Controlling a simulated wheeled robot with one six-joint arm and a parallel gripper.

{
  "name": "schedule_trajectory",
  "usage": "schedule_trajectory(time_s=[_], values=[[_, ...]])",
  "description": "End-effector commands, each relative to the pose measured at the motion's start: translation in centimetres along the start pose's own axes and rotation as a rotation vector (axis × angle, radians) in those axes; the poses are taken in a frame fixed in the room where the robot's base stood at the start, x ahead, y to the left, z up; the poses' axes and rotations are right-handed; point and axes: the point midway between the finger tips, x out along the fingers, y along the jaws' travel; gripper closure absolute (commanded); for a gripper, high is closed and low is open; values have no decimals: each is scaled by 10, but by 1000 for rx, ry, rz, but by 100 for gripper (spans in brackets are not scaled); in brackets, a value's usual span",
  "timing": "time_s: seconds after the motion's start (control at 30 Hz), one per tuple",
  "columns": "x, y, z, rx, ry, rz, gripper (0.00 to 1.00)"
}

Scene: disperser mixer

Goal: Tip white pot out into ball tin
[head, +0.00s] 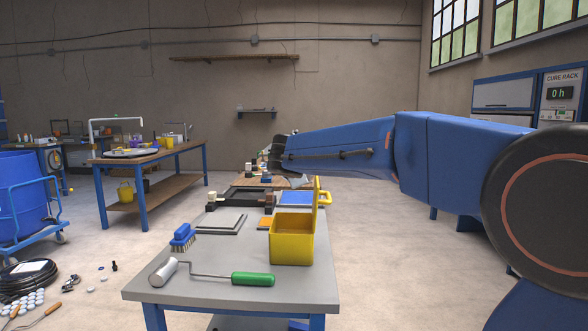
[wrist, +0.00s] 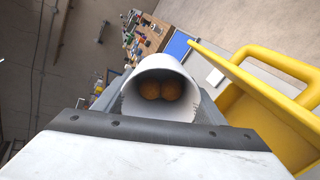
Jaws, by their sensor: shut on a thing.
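My gripper (head: 284,160) is above the far part of the near table, beyond the yellow tin, at the end of my blue arm. In the wrist view, the white pot (wrist: 135,100) is held by my gripper, with its round mouth in sight and two brown balls (wrist: 160,88) inside. I cannot tell exactly how far the pot is tilted.
On the grey table (head: 215,285) lie a roller with a green handle (head: 252,279), a blue brush (head: 182,238), a grey plate (head: 221,221) and a dark frame (head: 243,195). A blue panel (head: 297,199) lies behind the tin. The floor right of the table is clear.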

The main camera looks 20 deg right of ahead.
Motion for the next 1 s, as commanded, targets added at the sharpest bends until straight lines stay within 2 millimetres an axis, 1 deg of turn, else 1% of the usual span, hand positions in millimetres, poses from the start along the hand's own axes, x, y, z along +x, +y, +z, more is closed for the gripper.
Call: schedule_trajectory(time_s=[0.2, 0.67, 1.0], values=[[0, -4, -4, -4, -18, 65, 58], [-5, -10, -4, -3, -86, 207, 58], [-10, -14, -7, -3, -139, 344, 58]])
